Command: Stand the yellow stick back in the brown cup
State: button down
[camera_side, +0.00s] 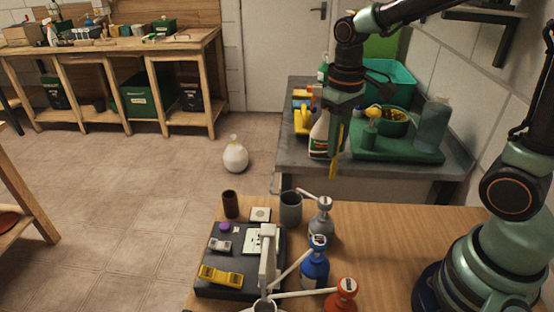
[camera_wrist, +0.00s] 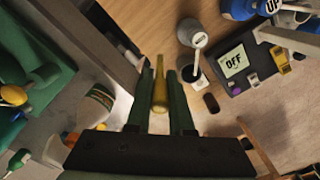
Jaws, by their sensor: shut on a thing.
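My gripper (camera_side: 337,152) is raised above the far side of the wooden table, shut on the yellow stick (camera_side: 334,165). The stick hangs down roughly upright from between the fingers. In the wrist view the stick (camera_wrist: 160,97) shows between the two green fingers (camera_wrist: 160,85). The brown cup (camera_side: 230,204) stands at the far left of the table, to the left of and below my gripper in the side view. It looks small and dark in the wrist view (camera_wrist: 211,103). The stick and cup are well apart. The inside of the cup is hard to see.
A grey mug (camera_side: 291,208) and a white block (camera_side: 260,214) stand beside the cup. Grey, blue (camera_side: 315,263) and red (camera_side: 341,295) bottles are nearby. A black panel (camera_side: 238,283) carries a yellow device. The table's right part is clear. A grey bench (camera_side: 455,160) lies behind.

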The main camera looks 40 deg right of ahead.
jog(key=w+a+r+n, duration=0.4)
jog(key=w+a+r, duration=0.1)
jog(key=w+a, duration=0.35)
jog(key=w+a+r+n, duration=0.45)
jog(key=w+a, duration=0.25)
jog(key=a, duration=0.2)
notch_tip(320, 180, down, 20)
jog(key=shift+s+f, duration=0.1)
jog(key=shift+f, duration=0.1)
jog(key=c, duration=0.8)
grip_release()
